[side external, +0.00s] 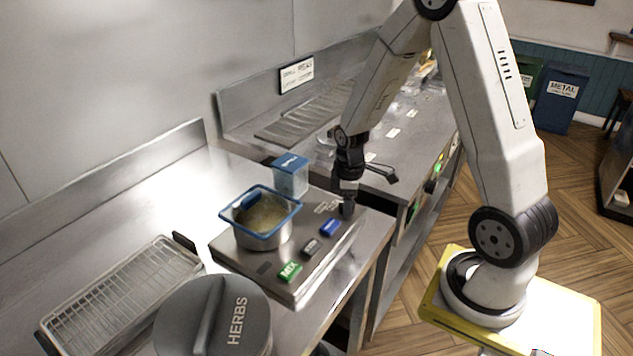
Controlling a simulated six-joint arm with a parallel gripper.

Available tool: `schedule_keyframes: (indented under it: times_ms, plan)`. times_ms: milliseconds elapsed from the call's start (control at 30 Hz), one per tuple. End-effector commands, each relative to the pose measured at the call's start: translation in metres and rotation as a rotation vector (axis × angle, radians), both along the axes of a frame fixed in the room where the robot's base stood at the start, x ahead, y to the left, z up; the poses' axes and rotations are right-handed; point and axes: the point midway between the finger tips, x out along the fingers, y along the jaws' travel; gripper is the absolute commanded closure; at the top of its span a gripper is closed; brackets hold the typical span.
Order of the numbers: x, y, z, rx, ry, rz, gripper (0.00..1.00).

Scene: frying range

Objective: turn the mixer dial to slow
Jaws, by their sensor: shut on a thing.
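The mixer (228,249) is a flat steel unit on the counter, with a blue-rimmed steel bowl (262,240) of yellowish contents on it. Along its front are a green MIX button (289,271), a dark button (311,247) and a blue button (330,228). The dark dial (347,211) is at the right end of this row. My gripper (347,199) points down over the dial and is shut on it. The fingers hide most of the dial, and its setting cannot be read.
A blue-lidded container (290,175) stands behind the mixer, left of my gripper. A grey HERBS lid (213,318) and a wire rack (122,292) are at the front left. A second steel counter (415,135) lies behind my arm.

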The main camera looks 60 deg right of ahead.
Motion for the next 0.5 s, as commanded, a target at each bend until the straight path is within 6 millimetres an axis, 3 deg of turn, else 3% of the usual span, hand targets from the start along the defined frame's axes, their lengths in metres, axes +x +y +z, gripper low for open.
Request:
schedule_keyframes:
  times_ms: [500]
  plan:
    - [0.0001, -0.0002, 0.0004, 0.0, 0.0, 0.269, 1.0]
